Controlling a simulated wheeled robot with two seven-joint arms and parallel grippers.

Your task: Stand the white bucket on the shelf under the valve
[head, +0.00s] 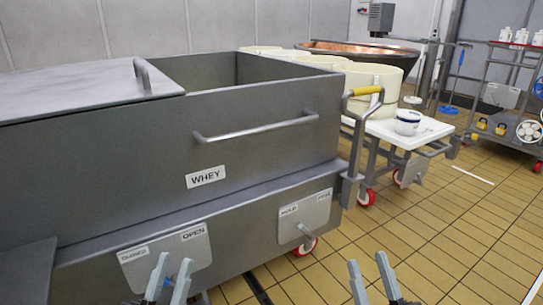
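A small white round container with a dark blue band (407,121) stands on a white-topped cart (430,132) right of the vat; I cannot tell if it is the white bucket. A yellow-handled lever (367,90), possibly the valve, is beside the vat's right end, left of that container. I cannot make out a shelf under it. My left gripper (174,260) is open and empty at the bottom edge, in front of the vat's lower panel. My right gripper (368,259) is open and empty over the tiled floor. Both are well apart from the container.
The grey steel WHEY vat (260,115) fills the left and blocks the way there. Large cream tubs (372,82) stand behind it, with a copper vat (350,48) further back. A wheeled rack (510,95) stands at far right. The tiled floor (430,215) at right is clear.

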